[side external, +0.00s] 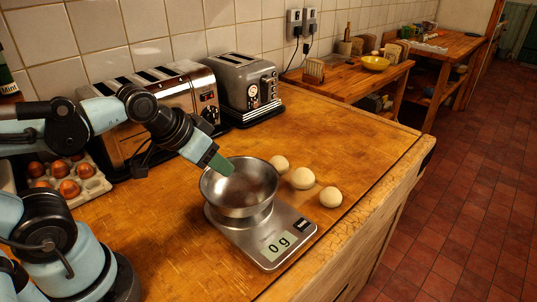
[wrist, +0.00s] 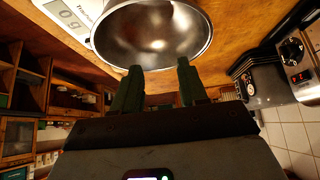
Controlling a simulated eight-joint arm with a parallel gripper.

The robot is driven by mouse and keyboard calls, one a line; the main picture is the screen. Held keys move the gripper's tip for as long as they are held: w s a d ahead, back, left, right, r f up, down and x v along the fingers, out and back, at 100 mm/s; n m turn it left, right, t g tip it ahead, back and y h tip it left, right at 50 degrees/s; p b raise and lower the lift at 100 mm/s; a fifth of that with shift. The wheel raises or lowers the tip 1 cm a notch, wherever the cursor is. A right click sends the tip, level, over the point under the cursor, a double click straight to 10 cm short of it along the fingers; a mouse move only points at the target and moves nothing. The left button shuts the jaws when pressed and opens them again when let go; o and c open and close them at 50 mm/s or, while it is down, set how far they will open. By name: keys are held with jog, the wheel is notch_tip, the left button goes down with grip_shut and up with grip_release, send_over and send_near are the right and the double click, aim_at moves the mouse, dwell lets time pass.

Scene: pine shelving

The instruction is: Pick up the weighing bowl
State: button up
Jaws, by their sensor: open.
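The weighing bowl (side external: 240,187) is a shiny steel bowl standing upright on a kitchen scale (side external: 270,250) that reads 0 g. The bowl looks empty inside. My gripper (side external: 222,166) is at the bowl's rear left rim, its green fingers angled down toward the opening. In the wrist view the bowl (wrist: 155,35) fills the top centre. The two dark green fingers of my gripper (wrist: 157,78) are apart, with the near rim just beyond their tips and nothing held. I cannot tell whether a finger touches the rim.
Several dough balls (side external: 303,178) lie right of the bowl, close to the scale. Two toasters (side external: 248,88) stand behind along the tiled wall. An egg tray (side external: 90,185) is at the left. The wooden counter (side external: 165,240) is clear in front of the scale's left side.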

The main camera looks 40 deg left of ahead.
jog(key=shift+o, duration=0.5)
jog(key=n+h, duration=0.1)
jog(key=h, duration=1)
send_near(234, 161)
jog(key=x, duration=0.7)
jog(key=shift+w+d+f, duration=0.1)
jog(key=shift+w+f, duration=0.1)
